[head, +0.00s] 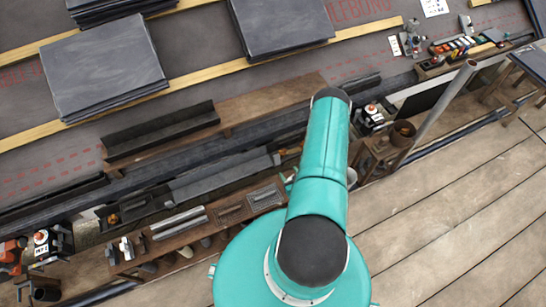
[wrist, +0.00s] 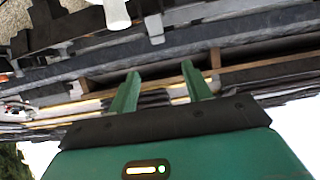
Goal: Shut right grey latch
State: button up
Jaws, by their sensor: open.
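My gripper (wrist: 160,70) shows in the wrist view with its two green fingers spread apart and nothing between them. A grey upright bracket-like piece (wrist: 155,28), which may be a latch, stands on a long grey rail (wrist: 185,38) beyond the fingertips, apart from them. I cannot tell whether it is the right grey latch or whether it is shut. In the head view, my teal arm hides the gripper. Two dark grey pieces with raised handle-like shapes, one left (head: 228,213) and one right (head: 265,196), lie on a wooden bench left of the arm.
Stacked dark slates (head: 105,70) and another stack (head: 282,25) rest on battens across the roof. A black trough (head: 160,133) lies along the eave. Small tools (head: 126,248) crowd the bench's left end. The plank deck (head: 450,210) at right is largely clear.

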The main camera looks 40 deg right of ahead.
aim_at(277, 156)
jog(key=shift+w+f, duration=0.15)
jog(key=shift+w, duration=0.1)
jog(key=shift+w+d, duration=0.2)
jog(key=shift+d, duration=0.1)
jog(key=x, duration=1.2)
jog(key=shift+w+d+f, duration=0.1)
jog(key=shift+w+d, duration=0.05)
jog(key=shift+w, duration=0.1)
jog(key=c, duration=1)
